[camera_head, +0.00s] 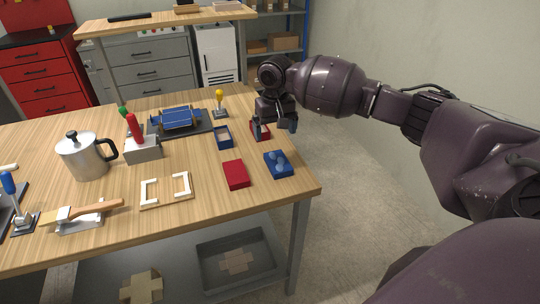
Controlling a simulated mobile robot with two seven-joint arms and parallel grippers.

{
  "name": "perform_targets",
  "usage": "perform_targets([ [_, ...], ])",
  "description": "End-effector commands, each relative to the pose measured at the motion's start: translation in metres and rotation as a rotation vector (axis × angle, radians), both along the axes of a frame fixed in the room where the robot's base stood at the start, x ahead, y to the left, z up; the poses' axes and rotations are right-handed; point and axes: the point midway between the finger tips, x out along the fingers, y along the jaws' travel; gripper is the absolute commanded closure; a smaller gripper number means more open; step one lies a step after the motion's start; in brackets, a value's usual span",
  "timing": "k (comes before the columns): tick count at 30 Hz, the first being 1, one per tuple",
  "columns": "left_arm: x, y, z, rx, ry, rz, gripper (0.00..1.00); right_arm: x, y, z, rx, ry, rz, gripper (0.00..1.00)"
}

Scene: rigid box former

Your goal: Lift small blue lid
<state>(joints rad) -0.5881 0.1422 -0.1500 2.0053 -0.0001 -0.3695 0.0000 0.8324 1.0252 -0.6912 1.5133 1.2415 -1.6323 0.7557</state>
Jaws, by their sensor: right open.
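A small blue piece with lighter blue rounded bumps (278,163) lies near the right edge of the wooden table; I cannot tell if it is a lid or a filled box. A blue rectangular frame or shallow box (223,146) with a light inside sits further back to the left. My right gripper (275,127) points down, open, above the table's right edge behind the bumped blue piece. One finger is over or beside a small red box (265,137), which it partly hides. The gripper appears empty. My left gripper is out of view.
A flat red piece (236,174) lies left of the bumped blue piece. A pale corner frame (166,190), a metal pot (84,157), a red-handled block (143,150) and a blue fixture (177,118) stand further left. A yellow-knobbed lever (219,102) stands behind. The table's right edge (310,180) is close.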

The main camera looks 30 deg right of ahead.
Motion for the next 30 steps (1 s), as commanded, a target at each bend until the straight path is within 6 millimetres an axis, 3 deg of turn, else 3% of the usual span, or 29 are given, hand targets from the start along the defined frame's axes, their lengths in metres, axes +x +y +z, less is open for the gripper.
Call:
perform_targets([
  [10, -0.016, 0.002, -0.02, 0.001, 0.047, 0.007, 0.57, -0.001, 0.0, -0.043, -0.001, 0.004, 0.001, 0.06],
  [20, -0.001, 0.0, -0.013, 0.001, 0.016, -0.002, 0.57, -0.002, -0.003, -0.066, -0.001, 0.001, 0.001, 0.06],
  [30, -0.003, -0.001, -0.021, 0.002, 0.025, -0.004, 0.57, -0.005, -0.007, -0.107, -0.001, 0.0, 0.002, 0.06],
])
